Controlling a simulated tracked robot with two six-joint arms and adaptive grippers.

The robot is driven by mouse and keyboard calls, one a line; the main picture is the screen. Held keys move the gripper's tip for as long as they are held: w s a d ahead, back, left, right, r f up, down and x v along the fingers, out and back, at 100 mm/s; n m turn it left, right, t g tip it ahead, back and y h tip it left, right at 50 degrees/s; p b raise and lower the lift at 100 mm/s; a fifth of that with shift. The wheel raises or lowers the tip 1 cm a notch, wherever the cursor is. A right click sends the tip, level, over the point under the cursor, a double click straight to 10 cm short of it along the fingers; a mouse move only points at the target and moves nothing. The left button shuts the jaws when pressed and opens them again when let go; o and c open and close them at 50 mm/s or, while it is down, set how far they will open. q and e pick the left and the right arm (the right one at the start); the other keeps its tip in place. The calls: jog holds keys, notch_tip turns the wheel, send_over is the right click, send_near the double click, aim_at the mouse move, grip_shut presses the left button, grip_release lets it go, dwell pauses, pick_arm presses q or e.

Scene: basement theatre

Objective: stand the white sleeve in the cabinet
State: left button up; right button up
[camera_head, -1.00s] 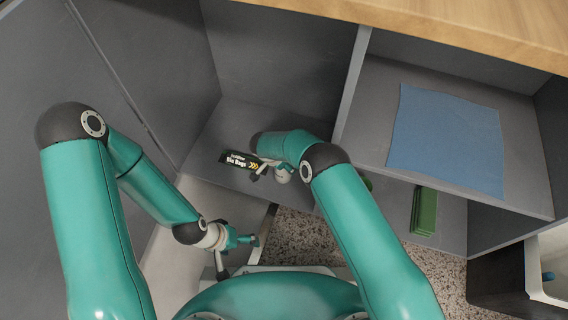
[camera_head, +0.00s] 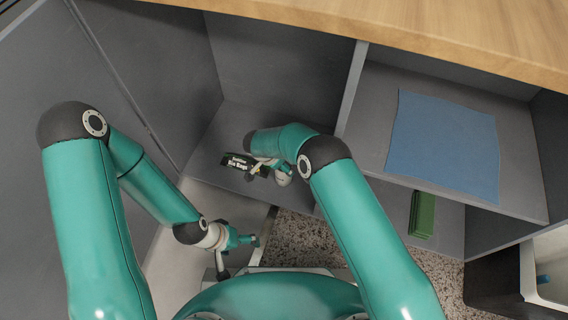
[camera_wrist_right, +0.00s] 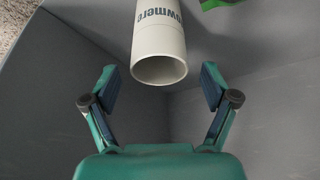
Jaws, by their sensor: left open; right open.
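The white sleeve (camera_wrist_right: 158,45) is a pale tube with dark blue lettering, seen in the right wrist view with its round open end facing me. It lies ahead of my right gripper (camera_wrist_right: 152,85), in line with the gap between the spread fingers. The gripper is open and empty. There my right gripper (camera_head: 262,168) is inside the left bay of the grey cabinet (camera_head: 270,65). My left gripper (camera_head: 238,258) is open and empty, low in front of the cabinet.
A blue mat (camera_head: 443,145) lies on the right shelf. Green items (camera_head: 423,215) lie below it. A wooden top (camera_head: 470,38) overhangs the cabinet. A white bin (camera_head: 548,270) stands far right.

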jog(key=p+v, duration=0.1)
jog(key=v, duration=0.5)
jog(key=shift+r+p, duration=0.3)
jog(key=shift+r, duration=0.05)
jog(key=shift+s+a, duration=0.15)
